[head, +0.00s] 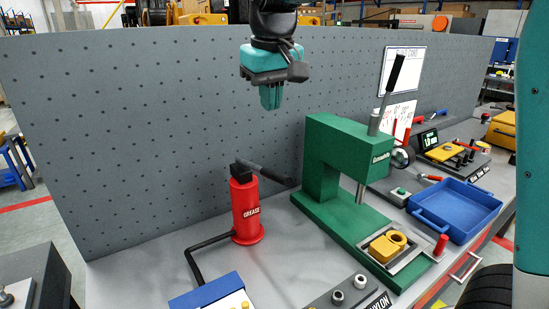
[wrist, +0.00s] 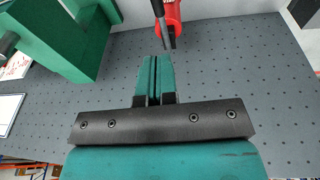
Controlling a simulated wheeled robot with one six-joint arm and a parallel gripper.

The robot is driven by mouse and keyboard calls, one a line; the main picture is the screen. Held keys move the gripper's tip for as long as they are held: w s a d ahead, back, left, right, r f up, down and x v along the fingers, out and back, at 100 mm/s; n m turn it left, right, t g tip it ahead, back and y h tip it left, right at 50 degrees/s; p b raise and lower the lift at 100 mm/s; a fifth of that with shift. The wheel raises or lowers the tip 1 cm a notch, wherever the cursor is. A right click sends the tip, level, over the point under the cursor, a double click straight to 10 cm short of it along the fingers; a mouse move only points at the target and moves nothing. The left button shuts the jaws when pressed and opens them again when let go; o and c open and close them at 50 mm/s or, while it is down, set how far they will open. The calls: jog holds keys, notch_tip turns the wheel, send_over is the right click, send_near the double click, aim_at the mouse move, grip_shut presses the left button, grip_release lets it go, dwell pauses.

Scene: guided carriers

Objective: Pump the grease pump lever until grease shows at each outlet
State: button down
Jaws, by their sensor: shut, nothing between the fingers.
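The red grease pump (head: 246,212), labelled GREASE, stands upright on the grey bench. Its dark lever (head: 264,172) runs from the pump top out to the right and slightly down. A black hose (head: 192,255) leads from its base to a blue block with a pale top (head: 215,295), cut off by the lower picture edge; I cannot make out grease there. My gripper (head: 271,104) is shut and empty, pointing down, well above the pump and lever. In the wrist view, the gripper (wrist: 154,62) points toward the red pump (wrist: 171,14) and dark lever (wrist: 160,20), apart from both.
A green press (head: 330,160) stands right of the pump, with its handle (head: 392,88) rising high. A blue tray (head: 455,208) lies further right. A grey perforated board (head: 130,120) closes off the back. A grey block with nozzles (head: 340,295) sits at the front.

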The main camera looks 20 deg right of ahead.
jog(key=p, duration=0.2)
send_over(274, 172)
jog(key=a, duration=0.1)
jog(key=s+x, duration=0.2)
jog(key=x, duration=0.7)
jog(key=shift+s+d+f+p, duration=0.1)
jog(key=shift+f+p, duration=0.15)
jog(key=shift+f, duration=0.9)
jog(key=shift+s+d+f+p, duration=0.1)
jog(key=shift+f+p, duration=0.15)
jog(key=shift+f, duration=0.9)
